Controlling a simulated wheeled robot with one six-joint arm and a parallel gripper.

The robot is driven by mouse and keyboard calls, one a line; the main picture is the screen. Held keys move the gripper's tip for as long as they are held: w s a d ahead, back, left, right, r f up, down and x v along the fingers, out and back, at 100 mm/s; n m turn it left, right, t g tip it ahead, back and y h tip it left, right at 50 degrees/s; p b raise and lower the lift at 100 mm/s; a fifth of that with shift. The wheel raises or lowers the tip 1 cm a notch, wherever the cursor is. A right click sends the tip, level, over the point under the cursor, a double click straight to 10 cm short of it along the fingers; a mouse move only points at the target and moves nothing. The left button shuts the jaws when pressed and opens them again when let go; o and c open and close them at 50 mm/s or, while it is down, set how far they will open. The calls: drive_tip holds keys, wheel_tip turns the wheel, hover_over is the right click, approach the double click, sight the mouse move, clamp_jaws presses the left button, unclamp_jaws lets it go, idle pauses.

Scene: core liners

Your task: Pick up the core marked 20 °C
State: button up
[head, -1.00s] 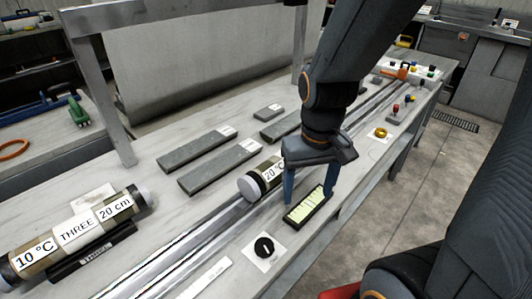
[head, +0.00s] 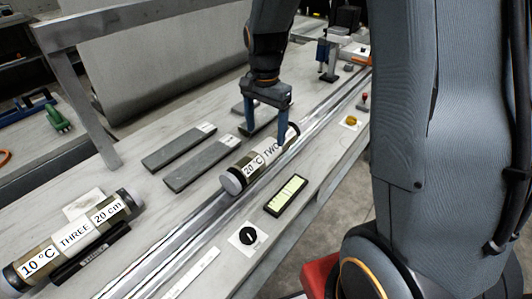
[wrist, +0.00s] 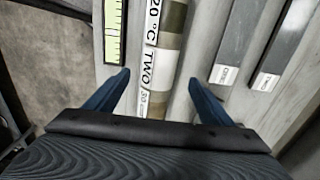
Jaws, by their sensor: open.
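The core marked 20 °C (head: 254,164) lies along the metal rails, with a pale end cap at its near end and a label that also reads TWO. My gripper (head: 266,136) is open above its far part, one finger at each side in the picture. In the wrist view the core (wrist: 172,45) runs between the two spread fingers (wrist: 160,80), touching neither visibly. How far down the fingers reach is hard to tell. The far end of the core is partly hidden behind a finger.
Another core marked 10 °C, THREE (head: 72,238) lies at the left beside a dark bar. Grey slabs (head: 200,165) lie behind the rails (head: 180,245). A green-faced gauge (head: 286,195) and a black knob (head: 247,236) sit near the front edge.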

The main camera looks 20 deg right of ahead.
sight(265, 144)
drive_tip(key=shift+s+f+p, duration=0.15)
drive_tip(key=shift+f+p, duration=1.05)
drive_tip(key=shift+f, duration=2.6)
clamp_jaws()
